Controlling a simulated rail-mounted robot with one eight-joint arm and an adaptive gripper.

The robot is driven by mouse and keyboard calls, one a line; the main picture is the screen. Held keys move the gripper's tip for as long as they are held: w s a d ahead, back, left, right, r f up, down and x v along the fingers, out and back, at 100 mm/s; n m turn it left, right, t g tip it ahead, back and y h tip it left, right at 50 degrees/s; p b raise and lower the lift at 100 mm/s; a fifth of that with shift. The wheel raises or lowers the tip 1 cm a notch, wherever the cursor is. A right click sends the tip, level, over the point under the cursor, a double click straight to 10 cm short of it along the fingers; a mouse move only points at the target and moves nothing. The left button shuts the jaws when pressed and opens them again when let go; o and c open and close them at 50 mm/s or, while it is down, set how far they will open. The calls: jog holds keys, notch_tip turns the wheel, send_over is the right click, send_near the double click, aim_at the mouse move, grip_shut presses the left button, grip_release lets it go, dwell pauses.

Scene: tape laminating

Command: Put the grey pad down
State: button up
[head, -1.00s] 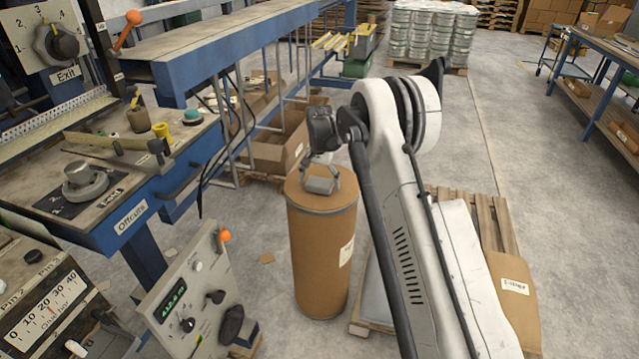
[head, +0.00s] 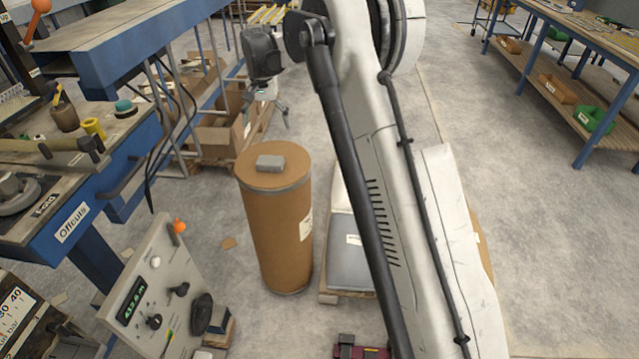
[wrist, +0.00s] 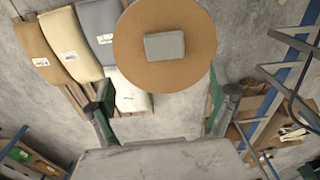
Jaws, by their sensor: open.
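The grey pad (head: 270,162) is a small block lying flat on top of the brown fibre drum (head: 277,225). In the wrist view the pad (wrist: 165,46) sits near the middle of the round drum lid (wrist: 135,70). My gripper (head: 268,103) hangs above and behind the drum, apart from the pad. In the wrist view its two fingers (wrist: 162,108) are spread wide with nothing between them.
Filled sacks (wrist: 99,25) lie on a pallet beside the drum. A control box with an orange knob (head: 150,290) stands left of the drum. Open cardboard boxes (head: 215,135) stand behind it. A blue bench (head: 590,85) is at the right, with clear floor before it.

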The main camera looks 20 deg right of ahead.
jog(key=s+r+n+t, duration=0.1)
jog(key=s+r+t, duration=0.1)
jog(key=s+r, duration=0.75)
jog(key=s+r+n+t, duration=0.1)
jog(key=s+r+n, duration=0.1)
jog(key=s+r, duration=0.8)
jog(key=s+f+n+t, duration=0.1)
jog(key=s+f, duration=0.3)
jog(key=s, duration=0.9)
jog(key=s+f+n+t, duration=0.1)
jog(key=s+f, duration=0.4)
jog(key=s, duration=0.9)
jog(key=shift+s+f+t, duration=0.2)
jog(key=shift+s+t, duration=0.1)
jog(key=shift+t, duration=0.5)
jog(key=c, duration=0.5)
